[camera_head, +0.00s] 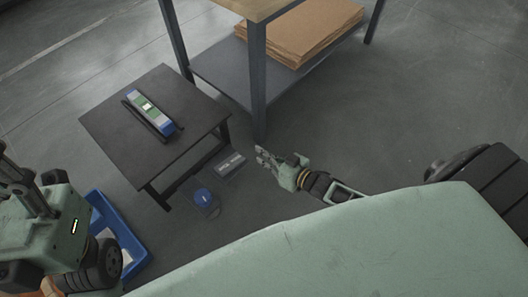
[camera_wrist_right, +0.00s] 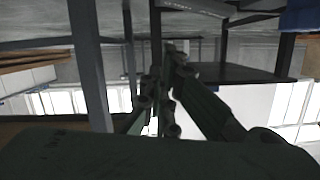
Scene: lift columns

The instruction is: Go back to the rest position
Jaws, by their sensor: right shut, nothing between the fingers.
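My right gripper (camera_head: 262,158) is shut and empty in the head view. It hangs over open floor, to the right of the low dark table (camera_head: 112,117) and in front of the workbench leg. In the right wrist view the fingers (camera_wrist_right: 172,50) come together near the top middle, with nothing between them. The left gripper is not clearly in view; only a green and black arm part shows at the lower left of the head view.
A blue, white and green device (camera_head: 147,108) lies in a dark holder on the low table. A workbench (camera_head: 225,78) with cardboard sheets (camera_head: 300,32) on its shelf stands behind.

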